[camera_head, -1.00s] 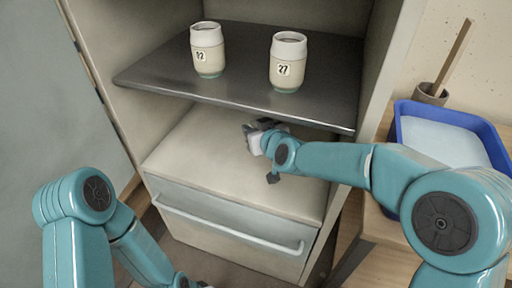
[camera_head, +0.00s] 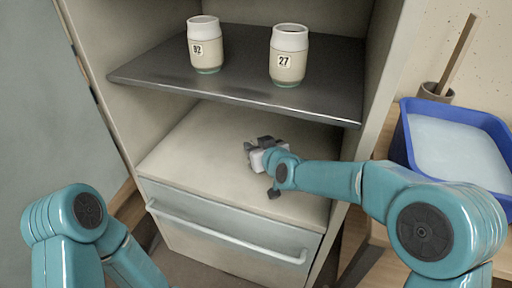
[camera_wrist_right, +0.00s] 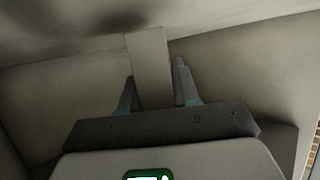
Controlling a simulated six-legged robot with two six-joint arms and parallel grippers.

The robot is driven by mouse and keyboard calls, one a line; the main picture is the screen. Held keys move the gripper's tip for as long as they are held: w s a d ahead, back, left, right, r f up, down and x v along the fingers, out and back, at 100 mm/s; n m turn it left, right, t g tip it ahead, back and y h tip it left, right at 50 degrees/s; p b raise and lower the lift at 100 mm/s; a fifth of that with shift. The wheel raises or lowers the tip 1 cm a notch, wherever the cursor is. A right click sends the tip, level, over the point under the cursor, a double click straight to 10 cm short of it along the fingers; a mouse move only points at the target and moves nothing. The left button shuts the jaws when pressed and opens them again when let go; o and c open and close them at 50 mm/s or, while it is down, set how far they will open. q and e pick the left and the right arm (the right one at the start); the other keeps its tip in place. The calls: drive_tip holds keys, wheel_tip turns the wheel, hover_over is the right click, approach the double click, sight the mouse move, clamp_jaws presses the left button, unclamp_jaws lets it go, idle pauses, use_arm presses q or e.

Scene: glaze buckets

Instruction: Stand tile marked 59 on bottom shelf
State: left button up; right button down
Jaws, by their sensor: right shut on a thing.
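My right gripper (camera_head: 250,150) is inside the cabinet, under the dark upper shelf and over the pale bottom shelf (camera_head: 200,155). In the right wrist view its two fingers (camera_wrist_right: 155,88) are closed on a thin, pale, flat piece, the tile (camera_wrist_right: 150,60). The tile sticks out past the fingertips toward a pale surface. No number shows on it. In the head view I cannot make the tile out apart from the gripper, and cannot tell whether it touches the shelf. My left gripper is out of view; only its arm shows at lower left.
Two pale jars marked 92 (camera_head: 206,52) and 27 (camera_head: 287,62) stand on the dark upper shelf (camera_head: 240,80). A drawer with a bar handle (camera_head: 230,238) is below. A blue tub (camera_head: 405,150) and a brush in a pot (camera_head: 435,92) are at right. The bottom shelf's left part is clear.

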drive_tip(key=shift+f+b, duration=0.35)
drive_tip(key=shift+f, duration=0.15)
drive_tip(key=c, duration=0.8)
unclamp_jaws()
drive_tip(key=shift+r+p, duration=0.35)
drive_tip(key=shift+r, duration=0.05)
drive_tip(key=shift+r+p, duration=0.6)
drive_tip(key=v, duration=0.4)
drive_tip(key=p+v, duration=0.1)
drive_tip(key=v, duration=0.6)
drive_tip(key=shift+s+d+f+p, duration=0.25)
drive_tip(key=shift+s+d+p, duration=0.05)
drive_tip(key=shift+s, duration=0.1)
